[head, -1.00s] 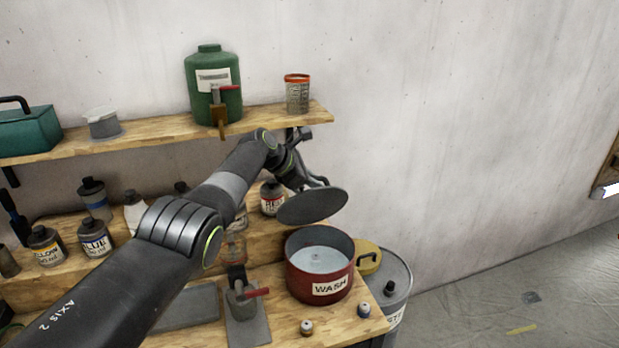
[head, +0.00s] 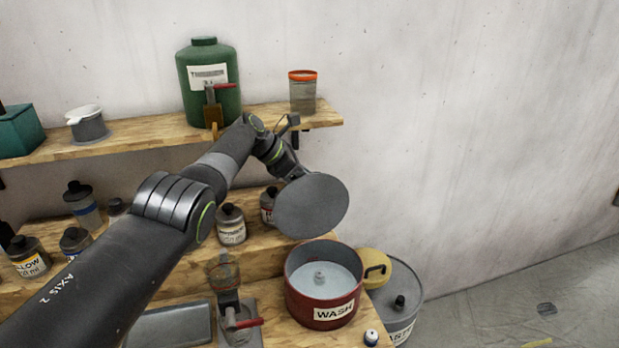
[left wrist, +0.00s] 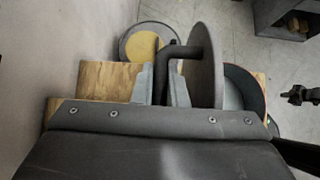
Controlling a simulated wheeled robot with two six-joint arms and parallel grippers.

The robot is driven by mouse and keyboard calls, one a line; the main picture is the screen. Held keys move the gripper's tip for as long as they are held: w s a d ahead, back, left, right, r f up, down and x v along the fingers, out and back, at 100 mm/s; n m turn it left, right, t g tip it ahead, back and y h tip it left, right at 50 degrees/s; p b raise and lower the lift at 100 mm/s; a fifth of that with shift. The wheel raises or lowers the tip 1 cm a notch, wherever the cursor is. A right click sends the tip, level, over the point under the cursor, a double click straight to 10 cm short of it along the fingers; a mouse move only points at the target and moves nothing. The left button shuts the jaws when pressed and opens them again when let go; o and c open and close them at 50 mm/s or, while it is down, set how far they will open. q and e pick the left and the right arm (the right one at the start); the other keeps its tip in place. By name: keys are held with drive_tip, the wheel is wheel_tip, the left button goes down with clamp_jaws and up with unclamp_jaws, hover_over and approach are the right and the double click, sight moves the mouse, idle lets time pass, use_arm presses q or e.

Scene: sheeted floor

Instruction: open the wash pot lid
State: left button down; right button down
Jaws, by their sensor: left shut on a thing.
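The red wash pot (head: 314,311), labelled WASH, stands on the wooden bench with its top open. A pale grey content with a small knob-like bump shows inside it. The round grey lid (head: 312,207) is tilted steeply, above and behind the pot and apart from it. In the left wrist view the lid (left wrist: 205,65) is seen nearly edge-on. My left gripper (left wrist: 162,85) is shut on the lid's bent black handle (left wrist: 172,55). In the head view the lid hides the gripper's jaws. My right gripper is not in view.
A grey waste can (head: 399,322) with a yellow lidded item (head: 375,262) stands right of the pot. A small bottle (head: 371,338) stands at the bench's front edge. Several bottles line the riser behind my arm. A green jug (head: 208,75) and a jar (head: 302,92) stand on the shelf.

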use_arm(q)
drive_tip(key=shift+w+f, duration=0.2)
drive_tip(key=shift+s+r, duration=0.1)
drive_tip(key=c, duration=1.5)
unclamp_jaws()
drive_tip(key=shift+o, duration=0.2)
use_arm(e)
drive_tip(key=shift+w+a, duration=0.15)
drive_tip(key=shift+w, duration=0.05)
